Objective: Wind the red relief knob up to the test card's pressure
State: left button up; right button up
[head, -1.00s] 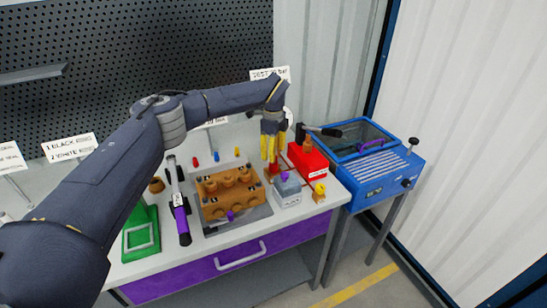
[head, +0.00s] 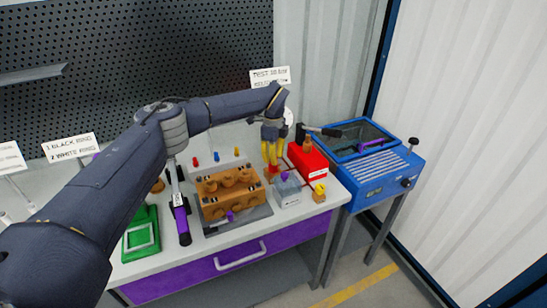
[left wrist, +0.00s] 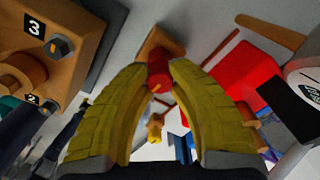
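The red relief knob (left wrist: 158,76) sits on a brown block (left wrist: 158,42) in the left wrist view, between my yellow fingertips. In the head view the knob (head: 273,169) shows small at the fingertips. My left gripper (left wrist: 157,66) has both tips against the knob's sides; it comes down on it from above in the head view (head: 272,164). The test card (head: 270,76) stands at the back; its print is too small to read surely. A round white gauge (left wrist: 306,78) is partly cut off at the right of the wrist view. My right gripper is out of view.
The orange-brown pump block (head: 228,190) lies left of the gripper. A red box (head: 308,160) and a grey box (head: 287,190) stand close on the right. A blue machine (head: 375,165) stands beyond the bench. A purple-handled tool (head: 181,222) lies farther left.

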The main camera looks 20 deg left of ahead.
pick_arm(q)
grip_shut()
